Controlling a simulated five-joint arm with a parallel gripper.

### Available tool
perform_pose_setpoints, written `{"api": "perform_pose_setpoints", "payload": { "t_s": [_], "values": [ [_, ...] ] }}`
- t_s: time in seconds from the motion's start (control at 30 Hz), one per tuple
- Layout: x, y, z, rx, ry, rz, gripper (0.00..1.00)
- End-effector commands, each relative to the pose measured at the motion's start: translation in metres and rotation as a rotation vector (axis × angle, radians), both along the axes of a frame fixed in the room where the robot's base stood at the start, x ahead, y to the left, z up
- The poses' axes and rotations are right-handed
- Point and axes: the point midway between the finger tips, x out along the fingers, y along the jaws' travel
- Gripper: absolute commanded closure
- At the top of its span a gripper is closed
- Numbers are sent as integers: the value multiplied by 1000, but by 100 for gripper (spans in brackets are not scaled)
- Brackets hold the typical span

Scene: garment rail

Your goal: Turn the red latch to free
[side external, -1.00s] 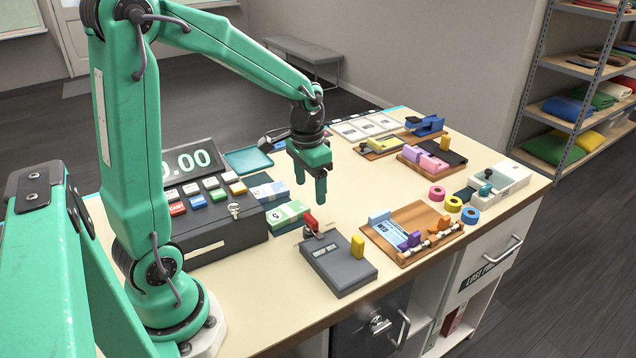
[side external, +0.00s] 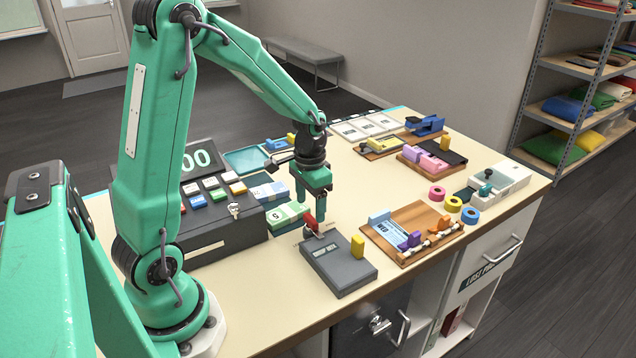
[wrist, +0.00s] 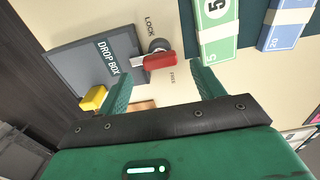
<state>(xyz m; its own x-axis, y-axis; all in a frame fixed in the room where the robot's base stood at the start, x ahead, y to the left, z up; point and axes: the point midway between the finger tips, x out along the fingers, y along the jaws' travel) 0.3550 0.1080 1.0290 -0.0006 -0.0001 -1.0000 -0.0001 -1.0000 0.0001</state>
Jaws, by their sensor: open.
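The red latch (side external: 311,222) stands at the back corner of the grey drop box (side external: 345,270). In the wrist view the latch (wrist: 160,61) is a red lever beside a dark round pivot, between the printed words LOCK and FREE. I cannot tell which word it points to. My gripper (side external: 311,206) points down just above and behind the latch in the side view. In the wrist view my gripper (wrist: 163,86) is open and empty, with the latch ahead of the gap between its fingertips. I cannot tell whether a finger touches it.
Banknote bundles (side external: 286,215) lie close beside the latch, against the cash register (side external: 205,232). A wooden board (side external: 415,222) with a card and clips lies to the right.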

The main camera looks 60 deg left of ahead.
Motion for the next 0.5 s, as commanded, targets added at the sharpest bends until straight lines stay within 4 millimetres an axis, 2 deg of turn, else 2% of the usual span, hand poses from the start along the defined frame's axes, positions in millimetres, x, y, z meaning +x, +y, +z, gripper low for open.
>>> {"api": "perform_pose_setpoints", "payload": {
  "t_s": [0.2,0.5],
  "values": [
    [0,0,-25,-1,2,0,33],
    [0,0,-38,0,0,0,33]
  ]
}}
